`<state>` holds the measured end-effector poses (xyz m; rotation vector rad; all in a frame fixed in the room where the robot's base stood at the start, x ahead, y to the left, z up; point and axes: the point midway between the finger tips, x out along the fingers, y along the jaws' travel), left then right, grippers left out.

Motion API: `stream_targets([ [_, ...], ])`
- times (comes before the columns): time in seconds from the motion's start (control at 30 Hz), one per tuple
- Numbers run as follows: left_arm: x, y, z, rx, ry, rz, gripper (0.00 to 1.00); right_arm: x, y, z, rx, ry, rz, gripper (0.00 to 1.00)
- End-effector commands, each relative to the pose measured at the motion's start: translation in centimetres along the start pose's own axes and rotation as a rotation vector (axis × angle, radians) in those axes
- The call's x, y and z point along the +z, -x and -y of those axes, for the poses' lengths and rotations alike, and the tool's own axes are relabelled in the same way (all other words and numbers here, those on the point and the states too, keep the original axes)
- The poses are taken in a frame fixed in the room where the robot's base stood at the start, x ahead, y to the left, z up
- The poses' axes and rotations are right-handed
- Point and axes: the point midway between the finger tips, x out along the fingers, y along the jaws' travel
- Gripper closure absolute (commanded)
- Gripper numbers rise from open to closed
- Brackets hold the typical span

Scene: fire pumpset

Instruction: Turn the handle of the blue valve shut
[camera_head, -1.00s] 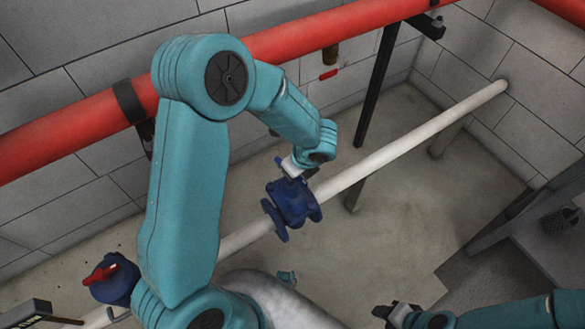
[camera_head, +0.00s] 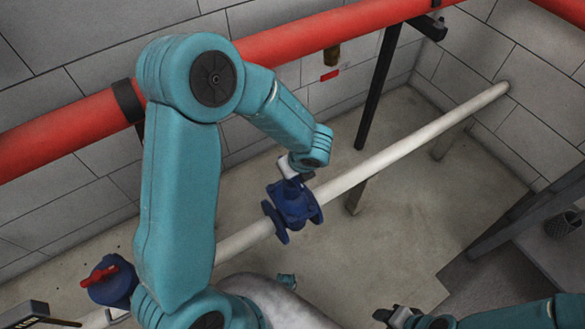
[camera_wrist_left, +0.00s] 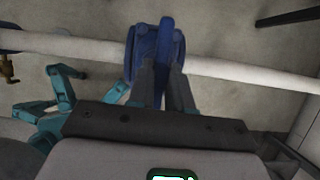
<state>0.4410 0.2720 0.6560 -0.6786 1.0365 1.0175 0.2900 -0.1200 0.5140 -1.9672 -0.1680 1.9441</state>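The blue valve (camera_head: 293,204) sits in the white pipe in the middle of the head view. Its body also shows in the left wrist view (camera_wrist_left: 142,48). My left gripper (camera_head: 289,170) is directly over the valve. In the left wrist view, my left gripper's grey fingers (camera_wrist_left: 165,88) lie on both sides of the blue handle (camera_wrist_left: 166,45), a narrow upright bar, and appear shut on it. The arm and gripper hide the handle in the head view. My right gripper (camera_head: 396,315) is low in the head view, away from the valve; its finger opening is unclear.
The white pipe (camera_head: 400,145) runs diagonally to the right wall on grey supports. A second blue valve with a red handle (camera_head: 99,275) is at the lower left. A thick red pipe (camera_head: 300,38) runs along the wall. Concrete floor (camera_head: 400,220) is clear right of the valve.

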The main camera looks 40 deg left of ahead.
Motion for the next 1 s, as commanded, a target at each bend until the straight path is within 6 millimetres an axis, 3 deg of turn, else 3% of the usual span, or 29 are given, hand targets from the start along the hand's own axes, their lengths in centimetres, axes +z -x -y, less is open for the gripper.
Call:
stream_targets([
  [0.07,0.1,0.0,0.0,-0.001,0.000,0.001,0.57,0.0,0.0,0.0,0.000,0.000,0.000,0.57],
  [0.33,0.0,0.1,0.0,0.000,0.002,0.000,0.57,0.0,0.0,0.0,0.000,0.000,0.000,0.57],
  [0.47,0.1,1.2,0.1,-0.002,0.002,0.001,0.57,0.0,0.4,0.2,0.000,0.000,0.000,0.57],
  [1.0,0.1,14.0,0.1,-0.004,0.002,0.001,0.57,0.1,4.1,1.5,0.000,0.000,0.000,0.57],
])
